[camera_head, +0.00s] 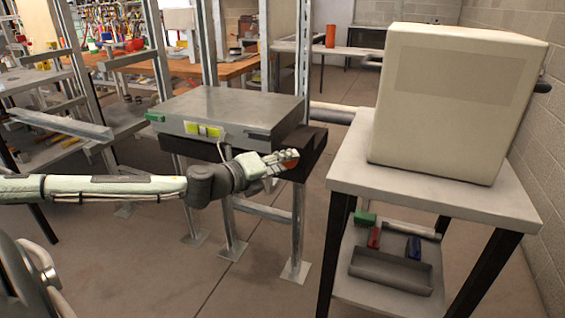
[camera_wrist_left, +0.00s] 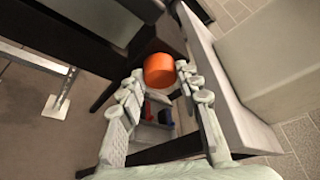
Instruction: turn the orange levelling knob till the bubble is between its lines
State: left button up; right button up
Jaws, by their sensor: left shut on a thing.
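The orange levelling knob (camera_head: 291,163) sits at the front right corner of a flat grey unit (camera_head: 225,108) on a dark base. My left gripper (camera_head: 280,162) is shut on the knob, its fingers on both sides of it. In the left wrist view the knob (camera_wrist_left: 159,70) shows between the two fingertips. A yellow-green level vial (camera_head: 204,130) is on the unit's front face. It has dark marks, but the bubble is too small to tell against its lines. My right gripper is not in view.
A side table (camera_head: 460,200) with a large cream box (camera_head: 450,100) stands close on the right. Its lower shelf holds a grey tray (camera_head: 391,270) and small green, red and blue items. Metal posts rise behind the unit. The floor in front is clear.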

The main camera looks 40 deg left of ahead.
aim_at(286, 164)
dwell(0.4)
pick_arm(q)
jog(key=o, duration=1.1)
jog(key=shift+o, duration=0.2)
jog(key=shift+s, duration=0.1)
jog(key=shift+s+d, duration=0.15)
jog(key=shift+s, duration=0.9)
jog(key=shift+s+a, duration=0.35)
jog(key=shift+s, duration=0.45)
jog(key=f+v, duration=0.2)
jog(key=v, duration=0.7)
jog(key=shift+s+r, duration=0.15)
jog(key=shift+s, duration=0.15)
